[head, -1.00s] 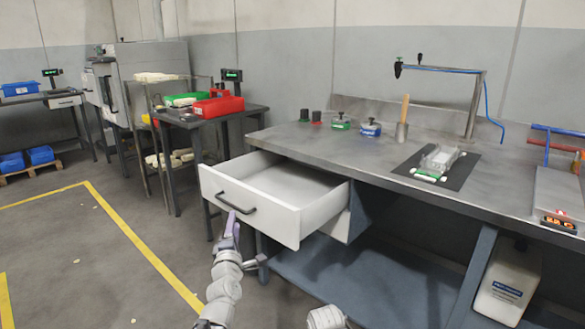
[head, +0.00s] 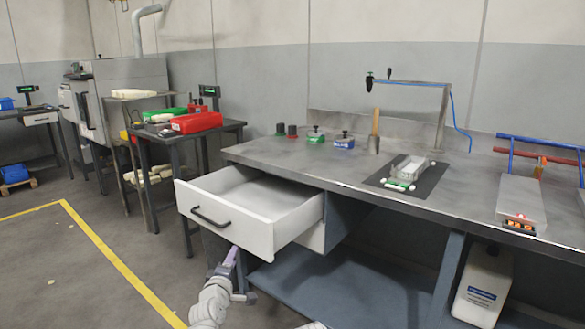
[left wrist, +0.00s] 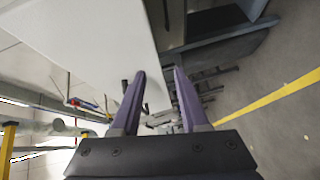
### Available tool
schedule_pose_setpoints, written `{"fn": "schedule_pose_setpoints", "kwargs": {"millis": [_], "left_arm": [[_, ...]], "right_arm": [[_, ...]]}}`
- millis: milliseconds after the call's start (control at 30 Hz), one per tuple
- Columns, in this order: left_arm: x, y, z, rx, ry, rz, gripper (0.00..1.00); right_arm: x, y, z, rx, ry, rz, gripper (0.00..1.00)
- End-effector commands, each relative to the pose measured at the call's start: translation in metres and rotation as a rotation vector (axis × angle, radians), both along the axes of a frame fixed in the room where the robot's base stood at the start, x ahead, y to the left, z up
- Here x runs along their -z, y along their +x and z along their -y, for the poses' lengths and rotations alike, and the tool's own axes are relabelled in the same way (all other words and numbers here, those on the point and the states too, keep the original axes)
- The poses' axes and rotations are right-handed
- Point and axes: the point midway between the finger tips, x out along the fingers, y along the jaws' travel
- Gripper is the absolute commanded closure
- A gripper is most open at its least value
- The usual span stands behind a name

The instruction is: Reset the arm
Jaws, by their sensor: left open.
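My left gripper (head: 231,258) is in the head view, below the front of the open white drawer (head: 255,240). It is apart from the black drawer handle (head: 211,217), which is up and to the left. In the left wrist view the two purple fingers (left wrist: 155,85) stand apart with nothing between them. The white drawer front (left wrist: 75,45) fills the upper left there. My right gripper is not in view; only a sliver of a pale arm link shows at the bottom edge.
The grey workbench (head: 285,160) carries a clear case on a black mat (head: 400,190), several small pots and a lamp arm. A side table holds a red bin (head: 197,121). The floor (head: 50,270) on the left is open, with a yellow line.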

Motion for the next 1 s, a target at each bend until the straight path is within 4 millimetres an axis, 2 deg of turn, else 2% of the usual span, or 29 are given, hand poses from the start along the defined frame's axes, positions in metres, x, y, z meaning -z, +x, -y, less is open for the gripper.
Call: {"fn": "schedule_pose_setpoints", "kwargs": {"millis": [167,267,400,500,600,700,867,900,1000], "left_arm": [[0.038,-0.013,0.019,0.12,0.189,-0.161,0.56],[0.069,-0.029,0.029,0.222,0.339,-0.289,0.56],[0.121,-0.07,0.036,0.423,0.592,-0.52,0.56],[0.151,-0.106,0.033,0.575,0.751,-0.678,0.56],[0.172,-0.14,0.026,0.713,0.869,-0.814,0.56],[0.184,-0.172,0.017,0.837,0.955,-0.93,0.56],[0.194,-0.219,0.002,1.025,1.049,-1.095,0.56],[0.194,-0.228,0.003,1.067,1.067,-1.124,0.56],[0.195,-0.235,0.03,1.121,1.12,-1.115,0.56]], "right_arm": [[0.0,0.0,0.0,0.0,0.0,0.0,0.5],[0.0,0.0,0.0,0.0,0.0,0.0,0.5],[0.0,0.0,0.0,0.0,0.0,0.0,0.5],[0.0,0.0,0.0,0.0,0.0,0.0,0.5],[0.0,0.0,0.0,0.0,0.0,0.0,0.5],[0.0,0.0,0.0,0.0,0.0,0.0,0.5],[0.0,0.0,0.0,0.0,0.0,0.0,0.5],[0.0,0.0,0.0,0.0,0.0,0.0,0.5],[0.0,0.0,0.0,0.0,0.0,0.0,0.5]]}}
